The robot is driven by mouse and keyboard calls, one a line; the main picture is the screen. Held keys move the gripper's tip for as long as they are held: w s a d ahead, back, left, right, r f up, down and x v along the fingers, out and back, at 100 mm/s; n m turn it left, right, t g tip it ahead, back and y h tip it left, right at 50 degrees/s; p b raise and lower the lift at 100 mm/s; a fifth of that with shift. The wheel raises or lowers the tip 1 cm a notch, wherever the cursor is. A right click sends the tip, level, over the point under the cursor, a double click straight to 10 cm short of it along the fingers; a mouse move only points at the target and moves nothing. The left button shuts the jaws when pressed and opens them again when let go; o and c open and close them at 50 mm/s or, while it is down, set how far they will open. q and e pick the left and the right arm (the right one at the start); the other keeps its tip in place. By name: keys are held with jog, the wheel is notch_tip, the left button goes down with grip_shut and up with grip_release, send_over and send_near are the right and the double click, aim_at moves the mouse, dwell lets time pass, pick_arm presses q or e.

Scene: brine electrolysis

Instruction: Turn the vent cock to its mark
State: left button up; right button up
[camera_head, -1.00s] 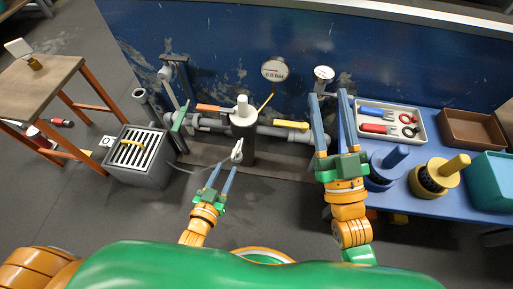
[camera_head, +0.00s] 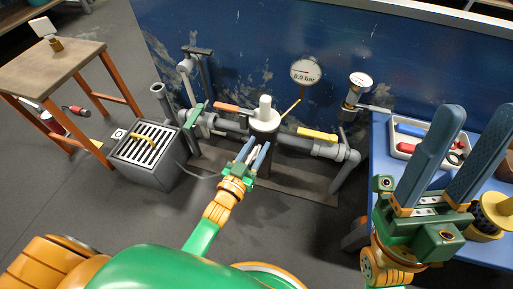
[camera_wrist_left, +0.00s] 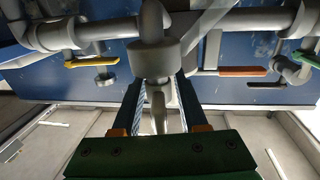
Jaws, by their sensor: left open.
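My left gripper (camera_head: 255,152) is open in front of the white-capped vessel (camera_head: 264,122) on the grey pipe run. In the left wrist view its two fingers (camera_wrist_left: 159,90) stand on either side of a small grey lever (camera_wrist_left: 158,112) that hangs below a round grey body (camera_wrist_left: 154,58). This looks like the vent cock; the fingers hide it in the head view. I cannot make out its mark, or whether either finger touches the lever. My right gripper (camera_head: 452,150) is open and empty, raised at the right, near the camera.
An orange-red handle (camera_head: 232,108), a yellow handle (camera_head: 317,134) and a green handle (camera_head: 194,116) sit along the pipes. A gauge (camera_head: 306,71) reads 0.0 bar. A grated box (camera_head: 151,146) stands left. A tool tray (camera_head: 402,147) lies on the blue bench, partly behind my right gripper.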

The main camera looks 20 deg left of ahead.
pick_arm(q)
grip_shut()
